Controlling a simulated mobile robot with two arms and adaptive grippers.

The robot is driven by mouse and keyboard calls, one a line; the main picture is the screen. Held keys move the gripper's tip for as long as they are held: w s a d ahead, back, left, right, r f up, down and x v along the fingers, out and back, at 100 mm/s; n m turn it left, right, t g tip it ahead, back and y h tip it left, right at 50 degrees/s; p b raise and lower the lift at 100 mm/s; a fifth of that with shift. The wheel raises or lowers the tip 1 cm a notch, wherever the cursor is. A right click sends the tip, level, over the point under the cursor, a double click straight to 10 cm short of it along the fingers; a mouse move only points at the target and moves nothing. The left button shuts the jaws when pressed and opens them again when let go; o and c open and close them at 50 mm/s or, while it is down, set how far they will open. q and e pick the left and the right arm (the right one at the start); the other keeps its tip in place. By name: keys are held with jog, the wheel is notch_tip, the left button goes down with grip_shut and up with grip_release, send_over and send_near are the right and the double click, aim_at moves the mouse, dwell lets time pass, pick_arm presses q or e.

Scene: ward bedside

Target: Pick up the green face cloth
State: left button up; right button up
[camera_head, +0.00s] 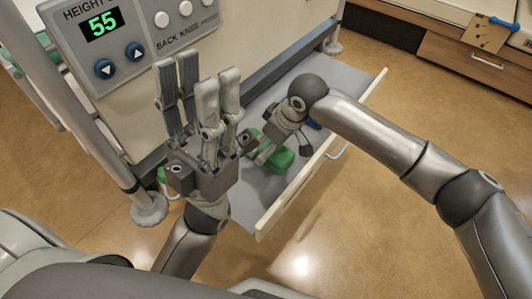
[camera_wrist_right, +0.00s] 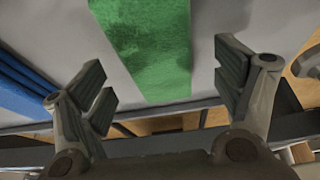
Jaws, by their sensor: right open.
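The green face cloth (camera_head: 284,159) lies in the open drawer, partly hidden by my right gripper in the head view. In the right wrist view the cloth (camera_wrist_right: 155,50) is a green strip running from the top edge down between my fingers. My right gripper (camera_head: 270,145) is over the drawer, pointing down at the cloth. Its fingers (camera_wrist_right: 165,85) are spread wide, one side left and one side right of the cloth, with nothing held. My left gripper (camera_head: 199,75) points up in front of the bed panel, its fingers apart and empty.
The drawer (camera_head: 335,82) has a pale front edge with a handle. A blue item (camera_wrist_right: 28,85) lies left of the cloth in the wrist view. The bed's control panel (camera_head: 130,40) and grey post (camera_head: 85,110) stand close to my left gripper. Floor right of the drawer is clear.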

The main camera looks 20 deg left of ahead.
jog(key=shift+b+x, duration=0.6)
jog(key=shift+x, duration=0.85)
jog(key=c, duration=1.1)
